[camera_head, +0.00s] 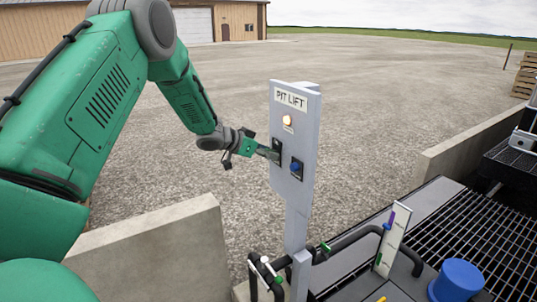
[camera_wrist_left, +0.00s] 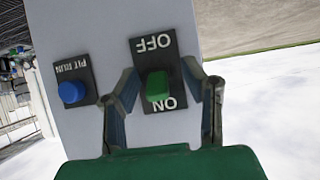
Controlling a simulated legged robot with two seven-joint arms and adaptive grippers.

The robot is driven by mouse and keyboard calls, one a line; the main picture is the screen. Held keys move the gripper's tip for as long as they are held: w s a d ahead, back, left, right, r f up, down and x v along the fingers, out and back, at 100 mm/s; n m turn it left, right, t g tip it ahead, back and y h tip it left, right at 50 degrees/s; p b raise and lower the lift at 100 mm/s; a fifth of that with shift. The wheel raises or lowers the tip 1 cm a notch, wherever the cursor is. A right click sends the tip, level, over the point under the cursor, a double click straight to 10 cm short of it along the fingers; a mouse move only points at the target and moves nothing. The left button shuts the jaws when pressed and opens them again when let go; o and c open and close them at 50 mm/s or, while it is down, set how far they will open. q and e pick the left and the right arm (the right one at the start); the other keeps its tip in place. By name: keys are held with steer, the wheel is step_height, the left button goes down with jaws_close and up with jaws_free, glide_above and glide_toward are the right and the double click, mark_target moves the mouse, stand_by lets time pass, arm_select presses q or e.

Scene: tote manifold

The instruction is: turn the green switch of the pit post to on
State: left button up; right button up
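The grey pit post (camera_head: 298,150) stands upright in the middle of the head view, with a "PIT LIFT" sign near its top. In the left wrist view, upside down, the green switch (camera_wrist_left: 157,86) sits on a black plate (camera_wrist_left: 153,46) marked OFF and ON. The green knob shows close to the ON lettering; I cannot tell its exact setting. My left gripper (camera_head: 277,153) is at the post's face and hides the switch in the head view. Its fingers (camera_wrist_left: 165,85) stand open on both sides of the knob, with visible gaps. My right gripper is not in view.
A blue button (camera_wrist_left: 71,92) marked "PIT RUN" is beside the switch plate. A lit lamp (camera_head: 287,120) is above on the post. Black pipes (camera_head: 345,243), a blue cylinder (camera_head: 457,280) and a low concrete wall (camera_head: 160,255) are near the post's base. Open gravel lies behind.

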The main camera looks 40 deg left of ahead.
arm_select(q)
steer(key=shift+f, duration=0.1)
steer(key=v, duration=1.2)
steer(key=shift+w+a, duration=0.1)
